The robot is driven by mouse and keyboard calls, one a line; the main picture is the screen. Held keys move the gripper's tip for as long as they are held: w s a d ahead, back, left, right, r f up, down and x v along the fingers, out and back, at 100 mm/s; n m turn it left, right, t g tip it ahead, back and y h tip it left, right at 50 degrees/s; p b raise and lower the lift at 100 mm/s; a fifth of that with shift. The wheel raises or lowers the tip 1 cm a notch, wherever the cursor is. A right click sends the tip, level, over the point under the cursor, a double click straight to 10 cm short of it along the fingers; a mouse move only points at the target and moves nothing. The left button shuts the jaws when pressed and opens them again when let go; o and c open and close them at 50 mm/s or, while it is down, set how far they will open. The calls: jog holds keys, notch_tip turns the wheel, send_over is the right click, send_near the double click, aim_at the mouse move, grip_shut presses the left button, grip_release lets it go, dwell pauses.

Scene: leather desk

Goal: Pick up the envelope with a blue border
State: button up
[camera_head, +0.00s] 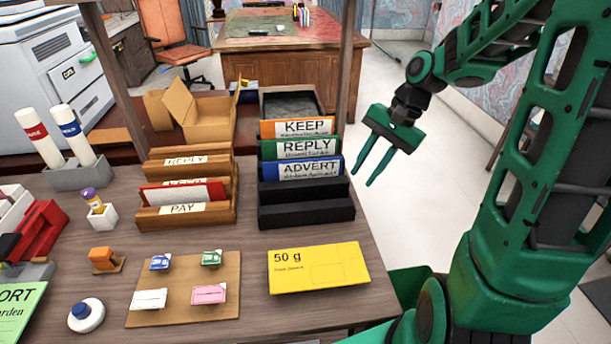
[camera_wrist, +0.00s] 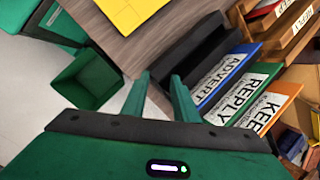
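The only clearly blue-edged flat piece is the ADVERT card (camera_head: 308,169), standing in the black rack (camera_head: 305,214) in front of the green REPLY card (camera_head: 298,149) and the orange KEEP card (camera_head: 297,127). I cannot tell whether it is an envelope or a divider. The wrist view also shows this blue card (camera_wrist: 229,76). A white, red-edged envelope (camera_head: 183,193) sits in the wooden rack (camera_head: 190,217). My gripper (camera_head: 363,178) is open and empty in the air right of the black rack. Its two fingers (camera_wrist: 159,82) are apart in the wrist view.
A yellow 50 g card (camera_head: 318,267) lies at the desk's front right. A brown board (camera_head: 183,312) with several small stamp-like pieces lies left of it. A cardboard box (camera_head: 192,113) stands behind the racks. Open floor lies beyond the desk's right edge.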

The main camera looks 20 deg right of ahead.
jog(key=w+a+m+y, duration=0.1)
jog(key=w, duration=0.2)
jog(key=w+a+m+y, duration=0.1)
jog(key=w+y, duration=0.1)
jog(key=w+a+m+y, duration=0.1)
jog(key=w+m, duration=0.1)
jog(key=w, duration=0.1)
jog(key=shift+w+a+f+t+y, duration=0.25)
jog(key=shift+w+f+t+y, duration=0.05)
jog(key=shift+w+f, duration=0.05)
jog(key=w+d+r+m+y, duration=0.1)
jog(key=w+d+m+y, duration=0.1)
jog(key=d+m+y, duration=0.15)
jog(key=m+t, duration=0.1)
send_over(303, 175)
jog(key=d, duration=0.3)
jog(key=f, duration=0.2)
jog(key=f+y, duration=0.1)
jog(key=shift+s+a+f, duration=0.1)
jog(key=shift+a+f, duration=0.05)
jog(key=shift+a, duration=0.1)
grip_shut()
